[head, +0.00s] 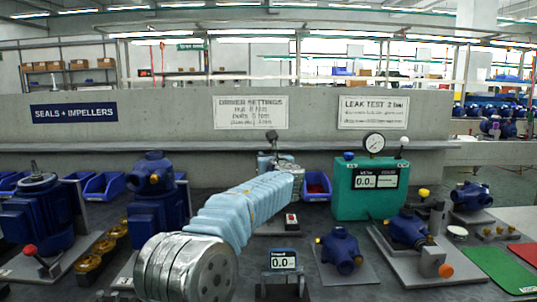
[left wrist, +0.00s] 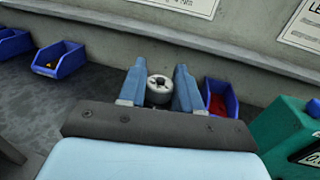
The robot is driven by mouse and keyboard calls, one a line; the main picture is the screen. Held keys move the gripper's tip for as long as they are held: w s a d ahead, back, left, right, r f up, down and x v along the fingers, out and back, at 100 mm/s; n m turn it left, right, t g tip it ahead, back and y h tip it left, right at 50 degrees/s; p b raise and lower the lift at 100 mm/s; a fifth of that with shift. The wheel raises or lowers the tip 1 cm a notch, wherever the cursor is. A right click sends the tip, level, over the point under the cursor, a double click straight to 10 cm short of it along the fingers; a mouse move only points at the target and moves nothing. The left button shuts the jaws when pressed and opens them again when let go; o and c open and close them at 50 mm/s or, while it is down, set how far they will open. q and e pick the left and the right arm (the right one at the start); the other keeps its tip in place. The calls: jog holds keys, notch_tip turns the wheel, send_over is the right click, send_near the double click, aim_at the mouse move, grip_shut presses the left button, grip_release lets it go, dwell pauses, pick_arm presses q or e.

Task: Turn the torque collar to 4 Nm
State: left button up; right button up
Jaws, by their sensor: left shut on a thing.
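In the left wrist view, my left gripper (left wrist: 158,92) has its two blue fingers on either side of a round grey metal piece with a dark centre (left wrist: 158,88). It is shut on this piece, which looks like the torque collar, seen from its end. No scale or Nm mark on it is readable. In the head view, my left arm reaches away from me to the middle of the bench, and its wrist hides most of the gripper and collar. A dark knob-like end (head: 271,136) rises just beyond the wrist. My right gripper is not in view.
A small display (head: 283,260) stands in front. A green leak tester (head: 372,190) with a gauge stands right of the arm. Blue pumps (head: 153,200) stand left, and another blue pump body (head: 341,250) sits right. A blue bin (head: 317,186) is close beside the gripper. A wall (head: 180,110) runs behind.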

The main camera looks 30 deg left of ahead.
pick_arm(q)
jog(key=shift+n+g+y, duration=0.4)
jog(key=shift+g+y, duration=0.1)
jog(key=o, duration=1)
jog(key=shift+c, duration=0.2)
jog(key=b+v, duration=0.2)
jog(key=v, duration=1.2)
jog(key=shift+b, duration=0.35)
jog(key=shift+a, duration=0.15)
